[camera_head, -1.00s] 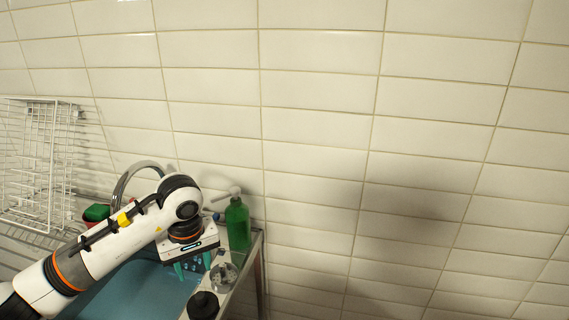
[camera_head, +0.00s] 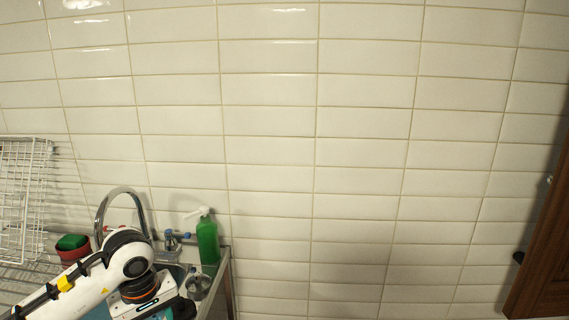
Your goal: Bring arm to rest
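My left arm comes in from the lower left, white with black and orange bands, and reaches over the sink corner. Its wrist is at the bottom edge of the view, and the fingers of my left gripper are cut off below the frame, so I cannot see whether it is open or shut. My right arm and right gripper are not in view.
A metal sink unit (camera_head: 229,284) stands at lower left with a curved faucet (camera_head: 101,212) and a green soap bottle (camera_head: 208,242). A white wire rack (camera_head: 22,200) is at far left. A brown wooden door (camera_head: 545,245) is at the right edge. White tiled wall fills the back.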

